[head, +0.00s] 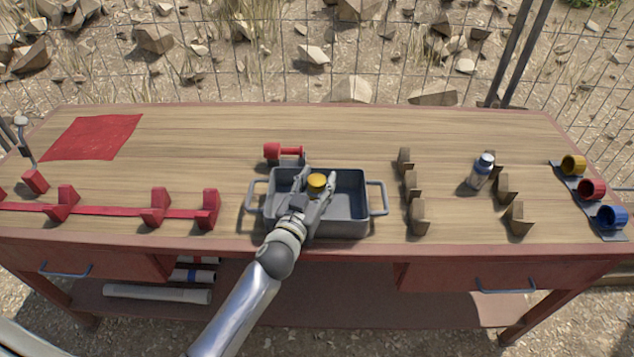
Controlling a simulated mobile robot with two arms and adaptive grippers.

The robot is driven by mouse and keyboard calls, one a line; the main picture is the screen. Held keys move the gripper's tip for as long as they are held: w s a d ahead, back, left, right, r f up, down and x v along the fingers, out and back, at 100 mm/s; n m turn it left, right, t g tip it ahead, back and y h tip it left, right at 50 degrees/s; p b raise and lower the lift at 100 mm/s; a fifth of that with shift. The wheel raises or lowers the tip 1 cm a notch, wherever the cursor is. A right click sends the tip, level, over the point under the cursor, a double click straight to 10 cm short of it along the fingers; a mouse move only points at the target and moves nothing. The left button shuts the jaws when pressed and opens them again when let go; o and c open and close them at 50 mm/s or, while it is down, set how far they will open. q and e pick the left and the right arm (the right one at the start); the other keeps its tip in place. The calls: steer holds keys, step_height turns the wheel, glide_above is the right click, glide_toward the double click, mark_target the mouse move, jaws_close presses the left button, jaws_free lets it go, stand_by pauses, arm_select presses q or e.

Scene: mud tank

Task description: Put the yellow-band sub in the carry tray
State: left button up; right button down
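The grey carry tray (352,220), with a handle at each end and a divider inside, stands on the bench near the front edge. The yellow-band sub shows as a round yellow end (317,181) over the tray's middle; its lower part is hidden. My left gripper (315,188) reaches over the tray's front wall with a finger on each side of the sub, closed about it. I cannot tell whether the sub touches the tray's floor. My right gripper is not in view.
A red spool-like piece (285,152) lies behind the tray. Red brackets (155,207) and a red cloth (92,137) are left.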

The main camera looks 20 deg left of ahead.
arm_select(q)
steer(key=shift+o, duration=1.2)
steer(key=shift+r, duration=0.1)
steer(key=shift+s+r, duration=0.1)
steer(key=s+b, duration=0.1)
steer(key=s, duration=1.1)
steer(key=shift+a, duration=0.35)
steer(key=shift+w, duration=0.1)
